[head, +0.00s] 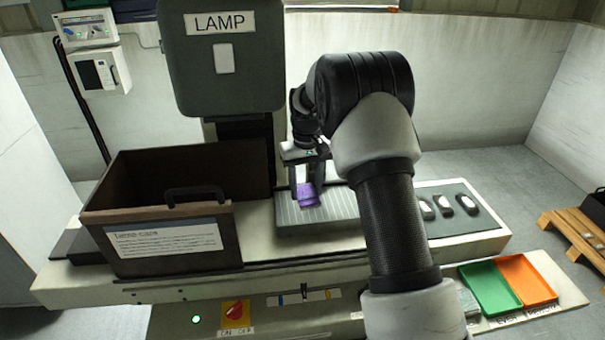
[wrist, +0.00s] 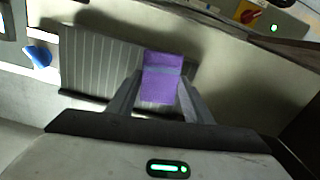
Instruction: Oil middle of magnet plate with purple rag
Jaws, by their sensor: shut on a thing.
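My gripper (head: 309,180) is shut on a purple rag (head: 307,196). The rag also shows between the two fingers in the wrist view (wrist: 161,78). The magnet plate (head: 340,212) is a grey ribbed plate on the machine bed. In the wrist view the ribbed plate (wrist: 95,62) extends to the left of the rag. The rag is over the plate, towards its left part in the head view. I cannot tell whether the rag touches the plate. My arm hides the plate's right part in the head view.
A dark brown open box (head: 165,240) with a handle stands left of the plate. A grey LAMP housing (head: 222,65) is behind. Several pale-topped dark items (head: 445,205) lie right of my arm. Green (head: 488,288) and orange (head: 526,279) trays are at front right.

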